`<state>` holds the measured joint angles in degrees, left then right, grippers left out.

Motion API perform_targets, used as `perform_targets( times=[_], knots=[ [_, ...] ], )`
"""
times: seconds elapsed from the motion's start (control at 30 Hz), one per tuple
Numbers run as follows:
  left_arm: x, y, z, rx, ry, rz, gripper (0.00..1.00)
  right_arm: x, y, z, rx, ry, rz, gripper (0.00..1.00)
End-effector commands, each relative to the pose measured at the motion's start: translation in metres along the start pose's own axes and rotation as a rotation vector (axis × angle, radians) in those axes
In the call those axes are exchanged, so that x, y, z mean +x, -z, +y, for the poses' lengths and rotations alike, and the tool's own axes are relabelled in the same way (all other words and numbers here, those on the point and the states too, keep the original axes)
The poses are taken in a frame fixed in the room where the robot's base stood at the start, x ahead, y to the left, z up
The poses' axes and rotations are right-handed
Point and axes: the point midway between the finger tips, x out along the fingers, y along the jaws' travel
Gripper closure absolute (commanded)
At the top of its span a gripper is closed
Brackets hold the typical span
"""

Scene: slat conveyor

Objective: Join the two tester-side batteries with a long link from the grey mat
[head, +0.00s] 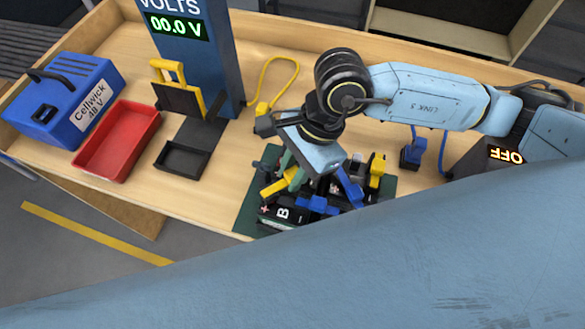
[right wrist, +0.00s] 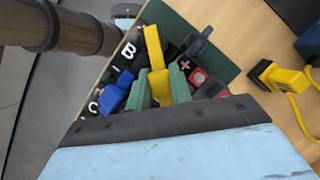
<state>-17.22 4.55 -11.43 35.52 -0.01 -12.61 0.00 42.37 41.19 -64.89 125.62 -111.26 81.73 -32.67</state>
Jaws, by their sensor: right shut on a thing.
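The batteries are black blocks packed on a green mat (head: 247,212). One battery is marked B (head: 282,213); in the right wrist view a B (right wrist: 128,50) and a C (right wrist: 93,107) show. My right gripper (head: 290,172) is over the pack, its green fingers shut on a yellow link (right wrist: 152,48). The link lies along or just above the battery tops; contact is unclear. Its outer end shows in the head view (head: 274,187). A blue part (right wrist: 120,88) sits beside the fingers. I cannot make out the grey mat. My left gripper is out of view.
The blue tester (head: 197,60) reads 00.0 V. A blue Cellwick unit (head: 80,95), a red tray (head: 118,140) and a small black tray (head: 183,160) stand left. A yellow cable (head: 283,62) lies behind the pack. A box marked OFF (head: 478,152) stands right.

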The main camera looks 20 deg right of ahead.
Motion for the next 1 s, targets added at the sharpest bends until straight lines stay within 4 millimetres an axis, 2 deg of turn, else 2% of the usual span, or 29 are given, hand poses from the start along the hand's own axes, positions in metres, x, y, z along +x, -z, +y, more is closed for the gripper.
perform_targets(
  times=[0.3, 0.33, 0.5, 0.8, 0.87, 1.0],
  knots=[
    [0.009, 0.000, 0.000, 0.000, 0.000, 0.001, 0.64, 0.008, 0.003, 0.000, 0.000, 0.000, 0.000, 1.00],
    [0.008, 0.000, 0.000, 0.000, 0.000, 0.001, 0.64, 0.007, 0.003, 0.000, 0.000, 0.000, 0.000, 0.75],
    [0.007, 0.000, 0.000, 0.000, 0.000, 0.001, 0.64, 0.006, 0.003, 0.000, 0.000, 0.000, 0.000, 0.53],
    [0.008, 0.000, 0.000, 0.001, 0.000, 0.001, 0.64, 0.003, 0.003, 0.000, 0.000, 0.001, 0.000, 0.53],
    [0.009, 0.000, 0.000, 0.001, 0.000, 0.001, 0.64, -0.002, 0.003, -0.001, 0.000, 0.003, 0.001, 0.53],
    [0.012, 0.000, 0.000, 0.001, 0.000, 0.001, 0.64, -0.026, 0.004, -0.001, -0.001, 0.006, 0.002, 0.53]
  ],
)
